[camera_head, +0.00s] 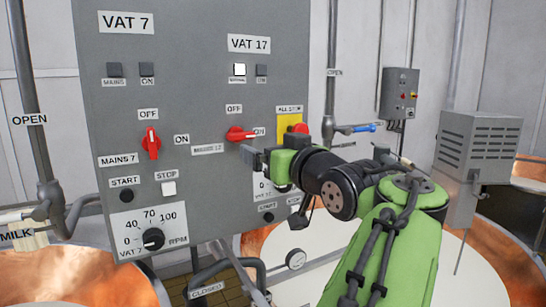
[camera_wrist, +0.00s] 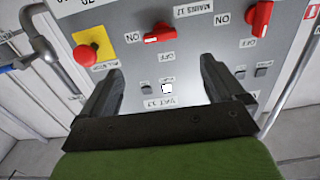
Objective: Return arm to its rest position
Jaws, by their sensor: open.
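My green arm (camera_head: 385,250) reaches from the lower right toward the grey control panel (camera_head: 205,75). My gripper (camera_head: 262,160) is open and empty in front of the panel's right half, just below the vat 17 red switch (camera_head: 240,134). That switch lies horizontal, its handle toward ON. In the wrist view the dark fingers stand apart, with the panel face, a white button (camera_wrist: 167,88) and a dark button (camera_wrist: 146,87) seen between them. I see no finger clearly touching the panel. My arm and gripper hide part of the panel's lower right.
The vat 7 red switch (camera_head: 151,143) stands upright at OFF. The all-stop button (camera_wrist: 87,52) on its yellow plate is close to the gripper. A blue-handled valve (camera_head: 360,128) and a grey box (camera_head: 478,150) are to the right. Copper vats (camera_head: 95,278) stand below.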

